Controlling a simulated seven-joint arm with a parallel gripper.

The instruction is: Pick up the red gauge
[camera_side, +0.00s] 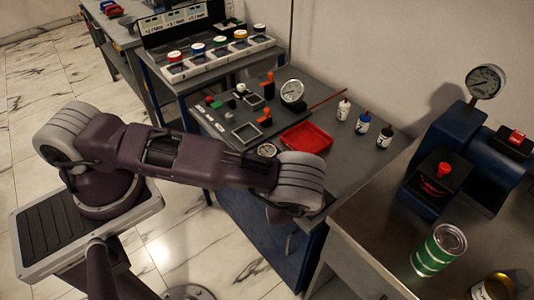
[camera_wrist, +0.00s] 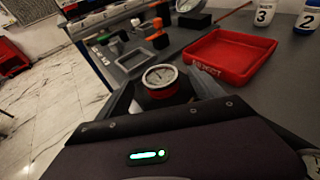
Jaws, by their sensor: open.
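My gripper (camera_wrist: 163,87) is open, with one finger to the left and one to the right of the gauge. I cannot tell whether either finger touches it. The gauge's lower part is hidden behind my gripper's body. In the side view a white-dialled gauge (camera_side: 267,149) shows just beyond my arm, partly covered by it. My fingers are hidden there.
A red reject tray (camera_wrist: 225,57) lies close right of the gauge; it also shows in the side view (camera_side: 306,138). Numbered bottles (camera_side: 363,122) stand right of it. Clamps with orange handles (camera_side: 265,117) and a dial stand (camera_side: 292,92) are behind. A rack (camera_side: 219,55) holds several coloured gauges.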

